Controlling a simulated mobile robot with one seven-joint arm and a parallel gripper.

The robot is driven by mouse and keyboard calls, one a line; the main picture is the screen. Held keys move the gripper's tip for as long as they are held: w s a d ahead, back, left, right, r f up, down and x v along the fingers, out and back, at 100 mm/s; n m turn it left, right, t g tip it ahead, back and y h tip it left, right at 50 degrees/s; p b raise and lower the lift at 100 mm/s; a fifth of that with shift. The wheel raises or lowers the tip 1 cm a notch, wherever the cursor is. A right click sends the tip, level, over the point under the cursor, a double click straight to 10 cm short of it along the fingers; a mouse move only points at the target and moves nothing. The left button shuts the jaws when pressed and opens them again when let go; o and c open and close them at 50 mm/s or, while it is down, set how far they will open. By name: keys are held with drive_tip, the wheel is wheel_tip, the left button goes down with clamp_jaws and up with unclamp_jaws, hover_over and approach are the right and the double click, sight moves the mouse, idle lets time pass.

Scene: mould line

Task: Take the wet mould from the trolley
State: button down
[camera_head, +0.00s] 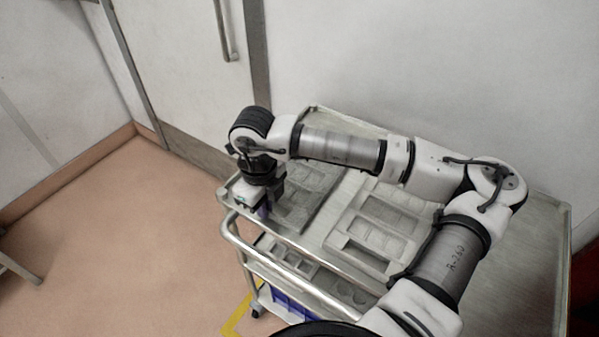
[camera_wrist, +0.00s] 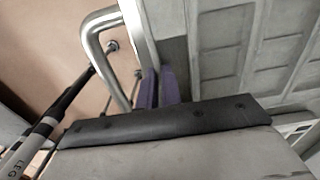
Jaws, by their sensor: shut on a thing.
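A grey mould (camera_head: 310,192) with several shallow recesses lies on the top deck of the metal trolley (camera_head: 505,285), at its left end. It also shows large in the wrist view (camera_wrist: 243,45). My gripper (camera_head: 264,210) points down at this mould's left edge, near the trolley's rim. Its purple fingers (camera_wrist: 158,88) are close together, shut on the mould's edge; the grip itself is mostly hidden. The mould appears to rest on the deck. A second grey mould (camera_head: 368,238) lies to its right, partly behind my arm. I cannot tell from the surfaces which is wet.
The trolley's tubular handle (camera_head: 232,238) curves out beside my gripper. A lower shelf holds more moulds (camera_head: 290,256), with a blue thing (camera_head: 282,304) below. A wall and a door (camera_head: 180,70) stand close behind.

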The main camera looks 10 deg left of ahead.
drive_tip(key=shift+r, duration=0.1)
wheel_tip(320, 180, up, 24)
drive_tip(key=b, duration=0.1)
idle(0.8)
